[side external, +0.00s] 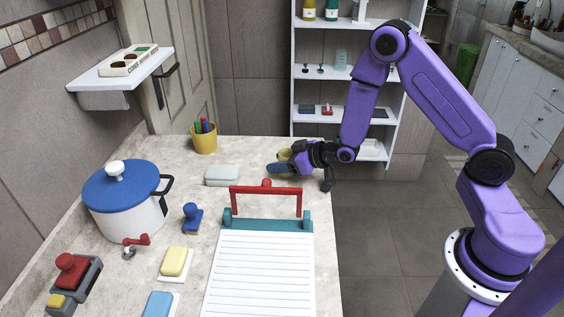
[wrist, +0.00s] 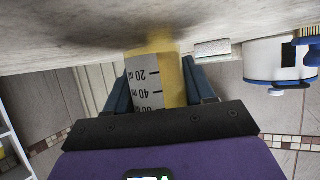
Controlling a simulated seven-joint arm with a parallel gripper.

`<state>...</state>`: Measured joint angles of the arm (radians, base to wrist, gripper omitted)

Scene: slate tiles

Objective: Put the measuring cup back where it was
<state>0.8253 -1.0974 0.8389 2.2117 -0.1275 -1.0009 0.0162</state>
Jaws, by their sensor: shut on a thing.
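The measuring cup (side external: 284,155) is yellow and mostly hidden by my gripper in the side view. In the wrist view the measuring cup (wrist: 171,80) shows a white scale with 20 and 40 marks, which read upside down. My gripper (side external: 279,163) is low over the far right part of the counter. In the wrist view my gripper (wrist: 158,70) has a dark blue finger on each side of the cup and is shut on it. The cup's end is close to the counter surface; I cannot tell whether it touches.
On the pale counter (side external: 258,150), a yellow pen pot (side external: 204,140) and a pale block (side external: 222,175) stand left of my gripper. A red-handled teal clipboard-like device (side external: 266,222) is just in front. A blue-lidded pot (side external: 126,200) stands at left. White shelves (side external: 333,89) rise behind.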

